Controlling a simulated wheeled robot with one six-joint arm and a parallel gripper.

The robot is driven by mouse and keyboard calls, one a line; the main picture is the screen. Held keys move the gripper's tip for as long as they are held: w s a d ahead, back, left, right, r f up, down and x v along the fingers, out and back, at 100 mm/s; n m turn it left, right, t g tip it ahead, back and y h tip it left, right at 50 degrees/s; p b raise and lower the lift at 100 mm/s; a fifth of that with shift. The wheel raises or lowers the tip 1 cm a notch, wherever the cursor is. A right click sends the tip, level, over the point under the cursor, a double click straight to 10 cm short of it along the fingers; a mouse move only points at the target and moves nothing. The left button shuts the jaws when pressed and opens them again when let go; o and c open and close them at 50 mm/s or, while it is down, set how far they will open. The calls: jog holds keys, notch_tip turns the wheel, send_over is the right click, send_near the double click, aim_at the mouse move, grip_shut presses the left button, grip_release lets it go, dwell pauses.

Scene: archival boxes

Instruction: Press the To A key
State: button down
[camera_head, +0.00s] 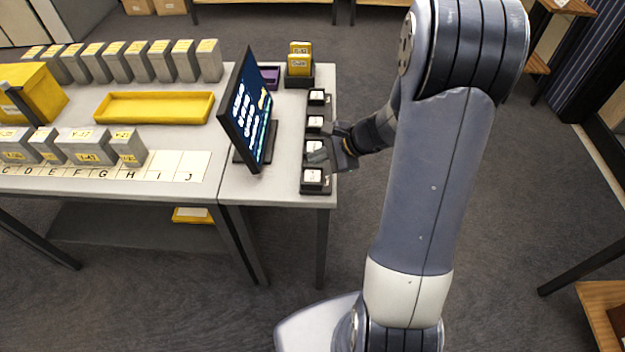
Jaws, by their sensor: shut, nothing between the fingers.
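A column of white keys on black bases stands along the right edge of the side table. The keys are a far key (317,96), a second key (315,122), a third key (312,147) and a near key (312,176). Their labels are too small to read, so I cannot tell which is To A. My gripper (318,158) is shut and empty, reaching in from the right, with its tips at or just over the third key. I cannot tell whether they touch it. The gripper partly hides that key.
A monitor (245,110) stands left of the keys. Behind it are a purple box (269,77) and yellow cards (299,60) in a dark holder. Grey boxes (85,147), a yellow tray (155,107) and a lettered strip (170,166) lie on the left table.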

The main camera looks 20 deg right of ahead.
aim_at(317, 176)
jog(key=shift+f+b, duration=1.35)
jog(key=shift+f, duration=0.55)
dwell(0.5)
jog(key=shift+f+b, duration=0.4)
jog(key=shift+b, duration=0.15)
jog(key=shift+f+b, duration=0.5)
dwell(0.5)
jog(key=shift+r, duration=0.2)
jog(key=shift+r+p, duration=0.65)
jog(key=shift+r, duration=0.1)
notch_tip(317, 176, up, 5)
jog(key=p, duration=0.4)
